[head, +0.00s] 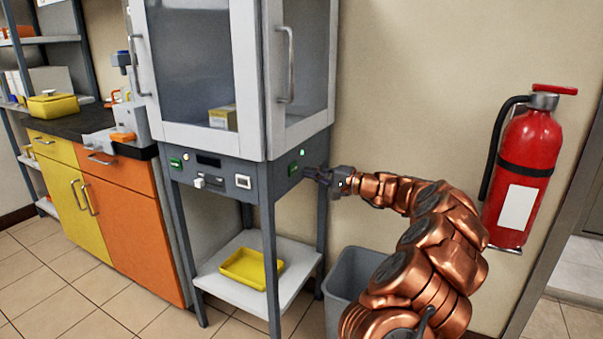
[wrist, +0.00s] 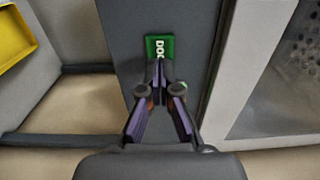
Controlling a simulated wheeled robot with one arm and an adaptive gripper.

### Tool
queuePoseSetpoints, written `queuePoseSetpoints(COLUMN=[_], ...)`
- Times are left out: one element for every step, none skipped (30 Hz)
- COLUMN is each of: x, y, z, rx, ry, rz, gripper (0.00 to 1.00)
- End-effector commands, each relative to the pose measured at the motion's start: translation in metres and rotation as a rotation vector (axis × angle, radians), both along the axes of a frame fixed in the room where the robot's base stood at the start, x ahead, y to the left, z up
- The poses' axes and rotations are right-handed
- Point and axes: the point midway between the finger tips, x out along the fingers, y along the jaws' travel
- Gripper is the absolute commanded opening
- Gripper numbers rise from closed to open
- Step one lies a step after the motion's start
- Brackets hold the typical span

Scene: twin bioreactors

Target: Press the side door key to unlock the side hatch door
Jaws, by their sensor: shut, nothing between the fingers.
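The side door key is a green key (head: 293,168) on the right side of the cabinet's dark control band. In the wrist view the key (wrist: 160,44) shows white lettering starting "DOO", its lower part hidden by my fingers. My gripper (head: 318,175) is shut and empty, its tips at or just in front of the key; I cannot tell whether they touch. The fingertips (wrist: 159,69) also overlap the key in the wrist view. The side hatch door (head: 306,60) is a white-framed glass panel with a vertical handle (head: 285,65), and it looks closed.
The front panel has another green key (head: 176,162). A yellow tray (head: 252,267) lies on the lower shelf. A grey bin (head: 352,277) stands below my arm, and a red fire extinguisher (head: 524,170) hangs on the wall at right. Orange and yellow cupboards (head: 130,225) stand at left.

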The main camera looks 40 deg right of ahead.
Motion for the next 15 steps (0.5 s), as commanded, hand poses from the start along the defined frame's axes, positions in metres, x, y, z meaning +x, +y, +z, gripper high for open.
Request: queuePoseSetpoints(x=[-0.01,-0.016,-0.024,-0.029,-0.034,-0.041,-0.046,-0.051,-0.057,-0.061,-0.065,-0.07,-0.073,-0.076,-0.079], y=[-0.007,-0.01,-0.013,-0.015,-0.018,-0.021,-0.024,-0.026,-0.029,-0.031,-0.033,-0.035,-0.037,-0.038,-0.039], z=[0.003,0.003,0.003,0.003,0.003,0.003,0.003,0.003,0.002,0.002,0.002,0.002,0.002,0.002,0.001], rx=[0.001,0.001,0.002,0.001,0.001,0.0,0.001,0.001,0.0,0.001,0.0,0.0,0.0,0.001,0.001], ry=[-0.002,-0.002,-0.002,-0.002,-0.003,-0.002,-0.003,-0.003,-0.002,-0.002,-0.001,-0.001,-0.002,-0.002,-0.002], rz=[-0.005,-0.004,-0.004,-0.003,-0.002,-0.001,-0.001,-0.002,-0.002,-0.002,-0.002,-0.001,-0.001,0.001,0.003], gripper=[0.0,0.0,0.0,0.0,0.0,0.0,0.0,0.0,0.0,0.0,0.0,0.0,0.0,0.0,0.0])
